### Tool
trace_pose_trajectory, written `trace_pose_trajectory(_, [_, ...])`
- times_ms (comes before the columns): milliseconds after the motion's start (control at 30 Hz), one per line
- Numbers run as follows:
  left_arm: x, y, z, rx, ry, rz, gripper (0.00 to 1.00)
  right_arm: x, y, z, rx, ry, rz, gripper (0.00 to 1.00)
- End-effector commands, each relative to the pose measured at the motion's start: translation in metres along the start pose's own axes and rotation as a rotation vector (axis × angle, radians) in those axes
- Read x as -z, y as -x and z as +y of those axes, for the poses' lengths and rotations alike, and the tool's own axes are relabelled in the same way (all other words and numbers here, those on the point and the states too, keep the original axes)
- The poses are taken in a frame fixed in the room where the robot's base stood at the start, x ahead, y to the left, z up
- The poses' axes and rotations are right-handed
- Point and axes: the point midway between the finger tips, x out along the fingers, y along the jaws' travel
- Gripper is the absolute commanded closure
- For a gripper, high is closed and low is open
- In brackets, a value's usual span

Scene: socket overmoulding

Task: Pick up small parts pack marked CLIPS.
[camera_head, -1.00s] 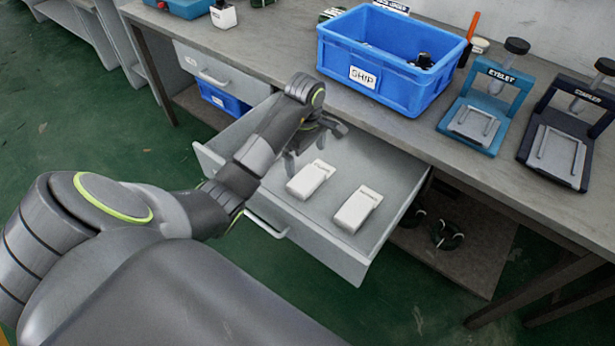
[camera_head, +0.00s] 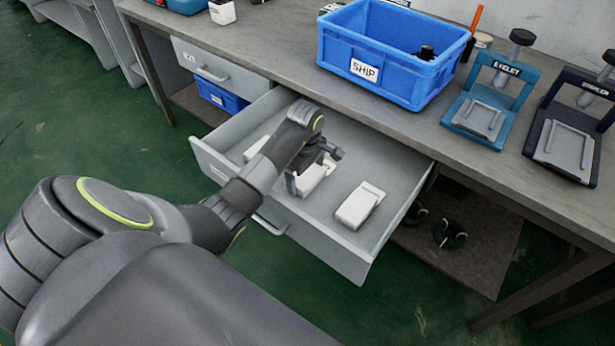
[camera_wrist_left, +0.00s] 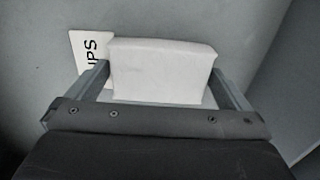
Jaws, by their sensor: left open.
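A white pack (camera_head: 318,178) lies in the open grey drawer, partly hidden under my left gripper (camera_head: 312,169). In the left wrist view this white pack (camera_wrist_left: 162,72) sits between the two spread fingers, beside a white card (camera_wrist_left: 90,50) whose visible letters read "IPS"; the rest is covered. The left gripper is open, one finger on each side of the pack; whether they touch it I cannot tell. Another white pack (camera_head: 360,205) lies to the right and a third (camera_head: 257,149) to the left, partly behind my arm. Their labels are too small to read. My right gripper is out of view.
The drawer (camera_head: 317,243) has raised walls all round and hangs below the grey bench (camera_head: 290,68). On the bench stand a blue bin (camera_head: 400,80) marked SHIP, a teal press (camera_head: 478,117) marked EYELET and a dark press (camera_head: 566,147). The drawer's right end is clear.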

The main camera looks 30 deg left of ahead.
Motion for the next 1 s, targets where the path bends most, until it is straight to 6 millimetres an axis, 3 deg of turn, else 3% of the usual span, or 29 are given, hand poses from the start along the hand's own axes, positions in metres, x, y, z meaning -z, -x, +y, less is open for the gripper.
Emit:
trace_pose_trajectory(100, [0.000, 0.000, 0.000, 0.000, 0.000, 0.000, 0.00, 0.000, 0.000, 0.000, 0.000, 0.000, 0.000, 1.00])
trace_pose_trajectory(333, [0.000, 0.001, 0.000, -0.001, 0.000, 0.000, 0.28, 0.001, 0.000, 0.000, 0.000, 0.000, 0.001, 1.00])
trace_pose_trajectory(633, [0.000, 0.008, 0.001, -0.003, 0.000, 0.001, 0.28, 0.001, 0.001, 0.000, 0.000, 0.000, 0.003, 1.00])
trace_pose_trajectory(767, [0.001, 0.030, 0.001, -0.006, -0.002, 0.003, 0.28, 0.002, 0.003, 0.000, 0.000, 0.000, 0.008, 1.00])
trace_pose_trajectory(1000, [0.001, 0.087, 0.001, -0.002, 0.000, 0.002, 0.28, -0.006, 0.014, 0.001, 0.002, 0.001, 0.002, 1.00])
